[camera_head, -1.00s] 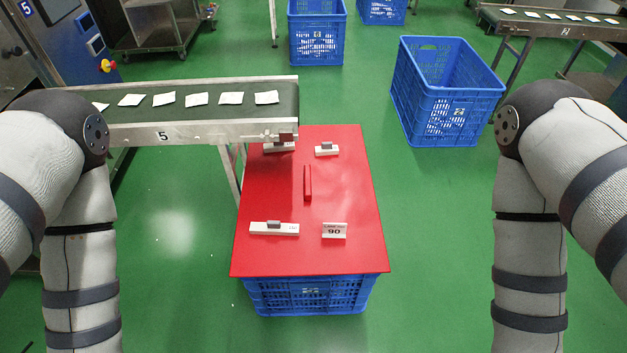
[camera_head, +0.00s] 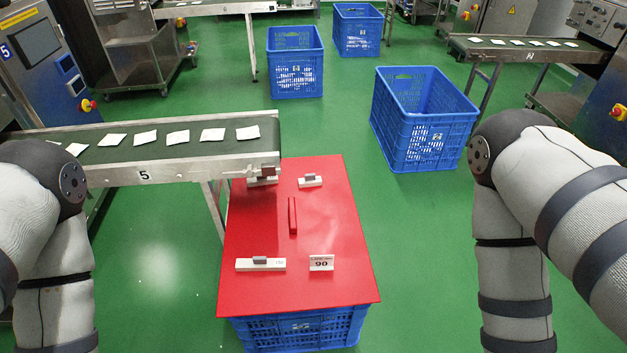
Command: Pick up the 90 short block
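A short white block marked 90 (camera_head: 321,263) stands near the front right of the red table top (camera_head: 335,210). A longer white block with a grey knob (camera_head: 260,264) lies to its left, apart from it. A small white block with a grey knob (camera_head: 310,181) lies toward the back. Another block with a dark knob (camera_head: 262,179) lies at the back left, partly hidden by the conveyor end. A thin red bar (camera_head: 292,216) is near the middle. My two arms hang at the left and right edges. Neither gripper is in view.
The red top rests on a blue crate (camera_head: 300,328). A conveyor with white teabags (camera_head: 165,158) reaches the table's back left. A large blue crate (camera_head: 425,120) stands on the floor behind right. Green floor is open on both sides of the table.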

